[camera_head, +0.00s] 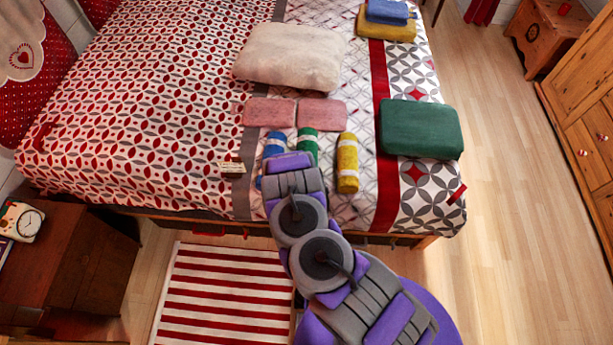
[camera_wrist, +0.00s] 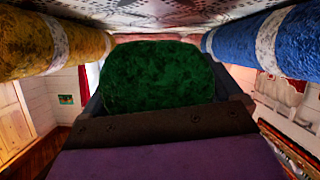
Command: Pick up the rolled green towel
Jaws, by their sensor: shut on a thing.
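The rolled green towel (camera_head: 308,146) lies on the bed between a blue rolled towel (camera_head: 274,144) and a yellow rolled towel (camera_head: 348,163). My arm covers its near part in the head view. In the wrist view the green towel's round end (camera_wrist: 157,76) sits between the jaws of my gripper (camera_wrist: 165,110), which is shut on it. The yellow roll (camera_wrist: 50,42) is on the left there and the blue roll (camera_wrist: 268,42) on the right, both clear of the jaws. My fingertips are hidden in the head view. I cannot tell whether the towel is off the bed.
Two pink folded towels (camera_head: 270,112) and a cream pillow (camera_head: 290,56) lie behind the rolls. A dark green cushion (camera_head: 421,129) is to the right. A small tag-like item (camera_head: 232,168) lies left. A striped rug (camera_head: 222,295) and open wooden floor (camera_head: 500,200) are around the bed.

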